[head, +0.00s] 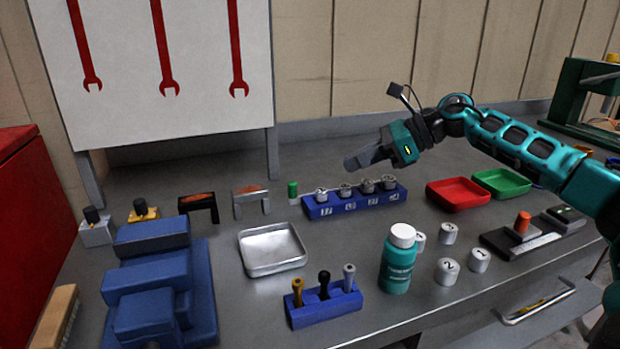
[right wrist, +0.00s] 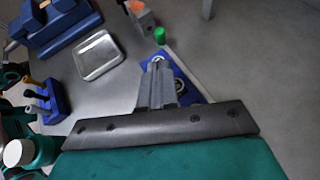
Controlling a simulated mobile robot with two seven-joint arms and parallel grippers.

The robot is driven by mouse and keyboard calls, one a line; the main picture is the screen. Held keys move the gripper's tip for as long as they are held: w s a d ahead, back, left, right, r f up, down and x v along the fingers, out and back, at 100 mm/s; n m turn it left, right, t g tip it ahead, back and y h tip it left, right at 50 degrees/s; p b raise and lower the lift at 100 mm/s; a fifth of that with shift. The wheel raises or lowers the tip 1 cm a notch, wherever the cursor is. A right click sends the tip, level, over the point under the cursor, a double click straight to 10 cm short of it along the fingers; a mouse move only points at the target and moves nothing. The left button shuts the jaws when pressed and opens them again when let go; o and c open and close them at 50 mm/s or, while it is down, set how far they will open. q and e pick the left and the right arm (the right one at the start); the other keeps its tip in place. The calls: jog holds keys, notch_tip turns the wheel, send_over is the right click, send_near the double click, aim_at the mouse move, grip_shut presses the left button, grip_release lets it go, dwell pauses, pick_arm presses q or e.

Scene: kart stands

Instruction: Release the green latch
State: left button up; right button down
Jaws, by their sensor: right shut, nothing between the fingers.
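A small upright green cylinder (head: 292,190), the likeliest green latch, stands at the left end of a blue block (head: 322,211) holding several grey numbered pieces. In the right wrist view the green cylinder (right wrist: 159,36) shows just beyond my fingertips. My right gripper (head: 356,163) is shut and empty. It hovers above the blue block, to the right of the green cylinder and apart from it. In the right wrist view my shut fingers (right wrist: 160,70) cover much of the blue block (right wrist: 190,92). My left gripper is not in view.
A silver tray (head: 272,270), a blue tool holder (head: 318,313) and a teal bottle (head: 398,262) stand nearer the front. A red tray (head: 457,205) and a green tray (head: 503,173) lie to the right. A large blue vise-like piece (head: 210,310) stands left.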

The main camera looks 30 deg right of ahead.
aim_at(311, 197)
jog(key=x, duration=1)
jog(key=shift+w, duration=0.1)
jog(key=shift+a+p, duration=0.25)
jog(key=shift+p, duration=0.1)
jog(key=shift+w+a+r+p, duration=0.1)
jog(key=shift+a+p, duration=0.15)
jog(key=shift+a, duration=0.25)
jog(key=shift+w+a+r+p, duration=0.1)
jog(key=shift+w+a+p, duration=0.1)
jog(key=shift+a, duration=0.35)
jog(key=shift+a+f, duration=0.1)
jog(key=shift+a, duration=0.25)
